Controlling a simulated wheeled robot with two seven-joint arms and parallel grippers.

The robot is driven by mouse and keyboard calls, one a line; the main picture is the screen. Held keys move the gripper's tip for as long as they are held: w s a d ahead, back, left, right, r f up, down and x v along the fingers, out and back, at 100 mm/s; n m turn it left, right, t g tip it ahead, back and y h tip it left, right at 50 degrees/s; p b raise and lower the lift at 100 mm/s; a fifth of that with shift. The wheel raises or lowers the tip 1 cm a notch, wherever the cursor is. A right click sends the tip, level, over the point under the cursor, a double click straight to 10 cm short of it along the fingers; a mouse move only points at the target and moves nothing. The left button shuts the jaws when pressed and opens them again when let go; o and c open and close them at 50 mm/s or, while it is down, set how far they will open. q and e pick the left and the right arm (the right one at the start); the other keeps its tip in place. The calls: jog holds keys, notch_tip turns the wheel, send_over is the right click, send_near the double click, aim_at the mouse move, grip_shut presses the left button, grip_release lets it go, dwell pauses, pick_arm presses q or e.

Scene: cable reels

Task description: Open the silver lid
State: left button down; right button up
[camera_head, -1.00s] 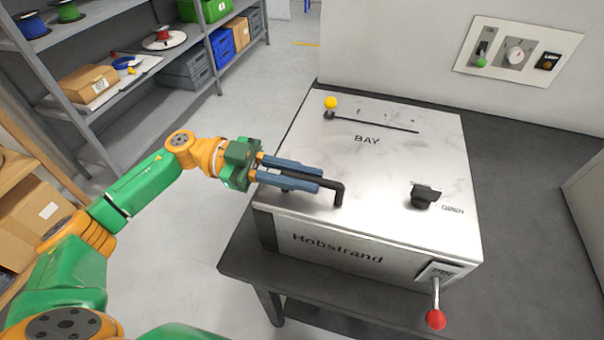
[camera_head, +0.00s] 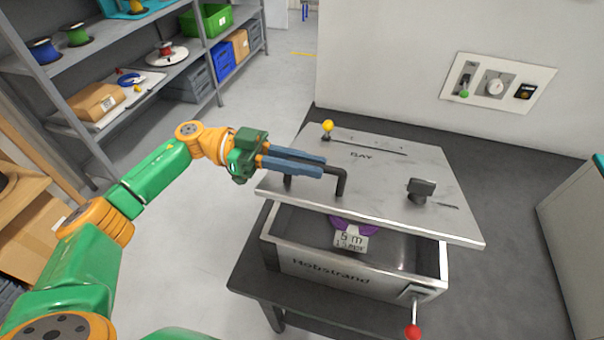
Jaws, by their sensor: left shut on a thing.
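The silver lid (camera_head: 385,198) of the Hobstrand box (camera_head: 335,278) is raised at its front edge and tilted, with a gap between it and the box. A black bar handle (camera_head: 341,183) stands on the lid's left front part. My left gripper (camera_head: 318,165) is shut on this handle, its blue fingers around the bar. Inside the box a purple thing (camera_head: 352,226) with a white tag (camera_head: 350,240) shows, partly hidden by the lid. My right gripper is not in view.
On the lid are a dark knob (camera_head: 421,190) and a yellow-tipped slider (camera_head: 327,126). A red-ended lever (camera_head: 413,331) hangs at the box's front right. A wall panel (camera_head: 496,82) is behind. Shelves (camera_head: 120,60) stand at the left. The dark bench (camera_head: 500,165) is clear right of the box.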

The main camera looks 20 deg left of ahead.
pick_arm(q)
jog(key=w+r, duration=0.5)
jog(key=r, duration=0.2)
jog(key=shift+w+r+p, duration=0.25)
jog(key=shift+r+p, duration=0.15)
jog(key=shift+p, duration=0.05)
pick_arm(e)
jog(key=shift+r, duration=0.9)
